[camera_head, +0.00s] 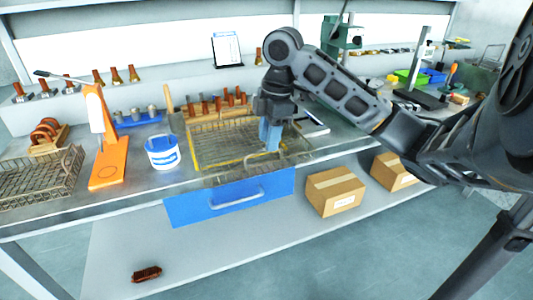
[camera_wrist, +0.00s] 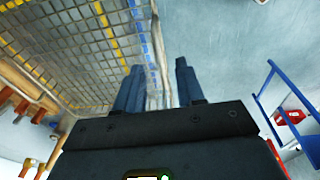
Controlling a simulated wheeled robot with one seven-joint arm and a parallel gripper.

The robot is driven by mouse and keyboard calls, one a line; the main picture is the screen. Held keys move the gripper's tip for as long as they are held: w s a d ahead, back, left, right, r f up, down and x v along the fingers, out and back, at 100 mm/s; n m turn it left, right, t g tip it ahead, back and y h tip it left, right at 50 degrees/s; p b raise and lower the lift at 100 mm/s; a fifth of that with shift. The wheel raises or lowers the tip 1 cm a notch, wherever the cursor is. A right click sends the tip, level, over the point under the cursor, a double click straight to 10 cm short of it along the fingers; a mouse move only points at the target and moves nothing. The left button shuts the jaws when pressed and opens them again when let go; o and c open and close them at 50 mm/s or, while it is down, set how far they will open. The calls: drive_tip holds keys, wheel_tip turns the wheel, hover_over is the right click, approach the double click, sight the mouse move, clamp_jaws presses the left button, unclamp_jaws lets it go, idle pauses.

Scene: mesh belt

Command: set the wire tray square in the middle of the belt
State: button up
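A brown wire tray (camera_head: 222,177) is in the middle of the head view, at the front part of the mesh belt, where its wires overlap the belt's mesh. The belt (camera_head: 203,158) has yellow lines. In the wrist view, the mesh (camera_wrist: 75,45) with yellow lines and a blue line fills the upper left. My gripper (camera_head: 270,147) points down at the right part of the tray. Its blue fingers (camera_wrist: 157,85) stand apart, with a pale wire rim (camera_wrist: 156,45) running between them. I cannot tell if either finger touches it.
Another wire tray (camera_head: 38,187) lies at the far left, beside an orange stand (camera_head: 109,165). A white and blue tub (camera_head: 162,153) stands left of the belt. A blue drawer (camera_head: 230,198) is below the front edge. Cardboard boxes (camera_head: 335,190) sit on the lower shelf.

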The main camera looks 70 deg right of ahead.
drive_tip(key=shift+s+d+r, duration=0.1)
drive_tip(key=shift+s+r, duration=0.05)
drive_tip(key=shift+r, duration=1.05)
drive_tip(key=shift+s+r, duration=0.15)
drive_tip(key=shift+r, duration=1)
